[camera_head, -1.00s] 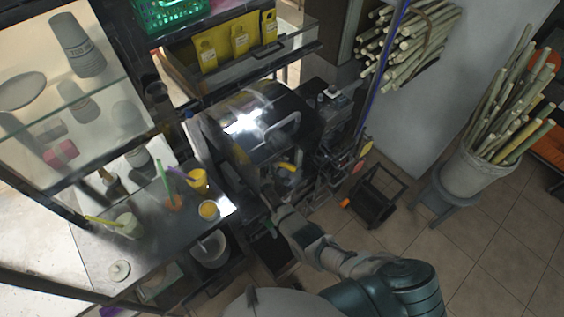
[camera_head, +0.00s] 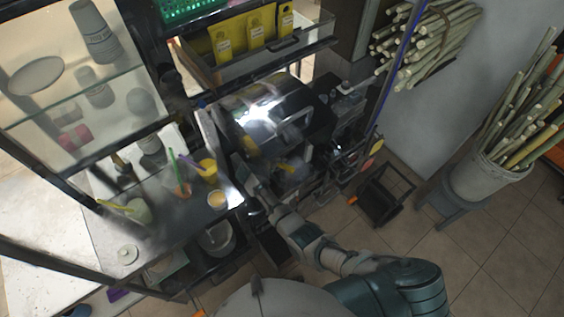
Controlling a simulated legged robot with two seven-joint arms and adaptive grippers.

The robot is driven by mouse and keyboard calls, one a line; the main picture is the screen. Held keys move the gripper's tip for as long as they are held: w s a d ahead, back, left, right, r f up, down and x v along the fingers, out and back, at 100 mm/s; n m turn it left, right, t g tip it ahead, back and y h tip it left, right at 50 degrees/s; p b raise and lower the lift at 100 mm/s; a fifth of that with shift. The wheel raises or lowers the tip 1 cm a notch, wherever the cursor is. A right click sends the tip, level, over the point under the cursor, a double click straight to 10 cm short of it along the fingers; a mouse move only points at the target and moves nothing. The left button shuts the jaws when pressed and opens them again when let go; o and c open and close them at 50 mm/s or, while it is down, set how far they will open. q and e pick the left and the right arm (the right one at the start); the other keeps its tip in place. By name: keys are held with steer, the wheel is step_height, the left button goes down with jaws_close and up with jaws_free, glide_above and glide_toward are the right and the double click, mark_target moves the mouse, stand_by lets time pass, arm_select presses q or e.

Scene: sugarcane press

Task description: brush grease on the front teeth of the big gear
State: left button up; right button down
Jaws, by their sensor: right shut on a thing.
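The cane press (camera_head: 268,112) stands in the middle, with a shiny steel cover and a dark lower mechanism. I cannot make out the big gear or its front teeth in the dark, blurred machine parts. My right gripper (camera_head: 254,184) is at the left front of the press, at the end of my arm from the lower right. It is shut on the grease brush, which is too small and blurred to show clearly. I cannot tell whether the brush touches the press. My left gripper is not in view.
A steel counter (camera_head: 150,222) with yellow cups (camera_head: 208,168) lies left of my right gripper. A shelf with yellow packages (camera_head: 256,34) is above the press. A dark stand (camera_head: 383,195) and a bucket of cane (camera_head: 483,178) are at the right, with open tiled floor between.

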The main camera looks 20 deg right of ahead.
mark_target(289, 171)
steer(key=shift+s+d+r+p, duration=0.15)
steer(key=shift+s+d+p, duration=0.1)
steer(key=shift+s+p, duration=0.7)
steer(key=shift+s+d+r+p, duration=0.2)
steer(key=shift+s+p, duration=0.3)
steer(key=shift+p, duration=0.7)
steer(key=shift+s+d+f, duration=0.15)
steer(key=shift+s+d, duration=0.05)
steer(key=shift+s, duration=0.25)
steer(key=shift+s+d+f, duration=0.15)
steer(key=shift+s+d, duration=0.05)
steer(key=shift+s, duration=0.25)
steer(key=shift+s+d, duration=0.15)
steer(key=shift+s, duration=0.3)
steer(key=shift+s, duration=0.1)
steer(key=s, duration=0.1)
steer(key=s+d, duration=0.1)
steer(key=shift+s, duration=0.35)
